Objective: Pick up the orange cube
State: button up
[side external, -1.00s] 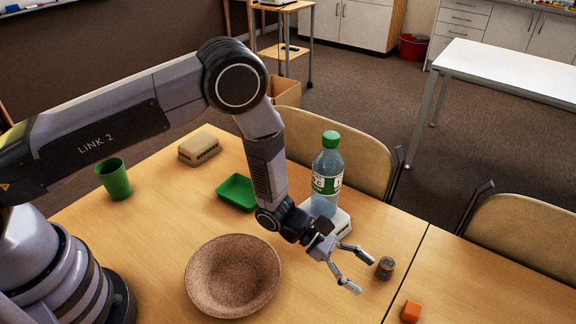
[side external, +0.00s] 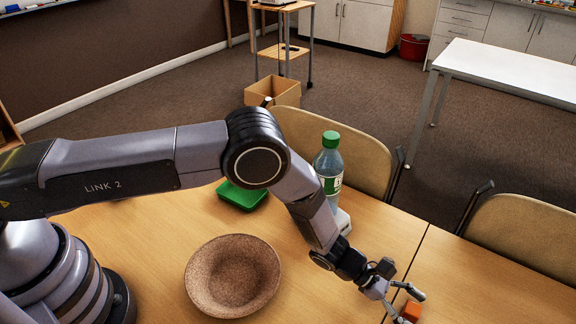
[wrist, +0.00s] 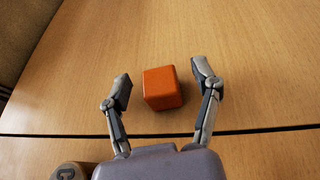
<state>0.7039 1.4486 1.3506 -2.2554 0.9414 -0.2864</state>
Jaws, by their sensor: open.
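The orange cube (wrist: 162,88) lies on the wooden table, just past the seam between two table tops. In the wrist view it sits between the open fingertips of my gripper (wrist: 164,84), with a clear gap on each side. In the side view my gripper (side external: 408,306) is low at the right part of the table, with its fingers on either side of the cube (side external: 411,310). The fingers hide part of the cube there. My gripper is open and holds nothing.
A brown bowl (side external: 233,276) stands left of my arm. A green tray (side external: 243,196) lies farther back. Chairs (side external: 340,150) line the table's far edge.

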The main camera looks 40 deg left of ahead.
jog(key=shift+c, duration=0.4)
jog(key=c, duration=0.9)
jog(key=shift+r, duration=0.15)
